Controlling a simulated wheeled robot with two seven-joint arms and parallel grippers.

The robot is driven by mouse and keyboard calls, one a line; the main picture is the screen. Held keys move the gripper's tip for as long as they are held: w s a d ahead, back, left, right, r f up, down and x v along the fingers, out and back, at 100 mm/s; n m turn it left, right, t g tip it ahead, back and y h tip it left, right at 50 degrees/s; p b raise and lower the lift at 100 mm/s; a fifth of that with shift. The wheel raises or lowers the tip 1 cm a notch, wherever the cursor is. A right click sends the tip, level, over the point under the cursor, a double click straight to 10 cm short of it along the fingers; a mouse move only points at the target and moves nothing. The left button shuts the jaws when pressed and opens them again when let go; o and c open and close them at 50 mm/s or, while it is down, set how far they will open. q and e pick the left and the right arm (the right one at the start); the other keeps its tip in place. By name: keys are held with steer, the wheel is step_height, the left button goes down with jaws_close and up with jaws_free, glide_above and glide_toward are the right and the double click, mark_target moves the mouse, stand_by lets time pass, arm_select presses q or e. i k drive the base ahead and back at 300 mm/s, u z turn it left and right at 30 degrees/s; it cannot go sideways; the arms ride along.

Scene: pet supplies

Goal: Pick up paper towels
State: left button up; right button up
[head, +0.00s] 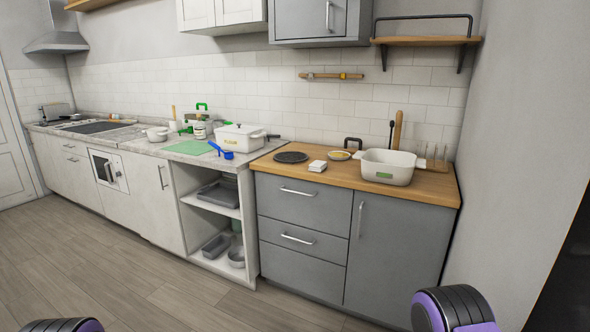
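A small stack of white folded squares (317,166), which looks like paper towels or napkins, lies on the wooden counter (345,180) near its front edge. It sits between a dark round plate and a white bin. No roll of paper towels can be made out for sure. Only purple and black parts of my two arms show at the bottom edge, left and right. Neither gripper's fingers are in view, and both arms are well short of the counter.
A dark round trivet (291,157), a yellow-topped dish (339,155) and a white bin (387,166) stand around the stack. A white lidded pot (237,138) and blue scoop (222,150) are farther left. Grey cabinets (310,235) are below; the floor (130,280) is clear.

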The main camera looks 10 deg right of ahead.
mark_target(317, 166)
steer(key=u, duration=0.35)
steer(key=i, duration=2.9)
steer(key=z, duration=1.9)
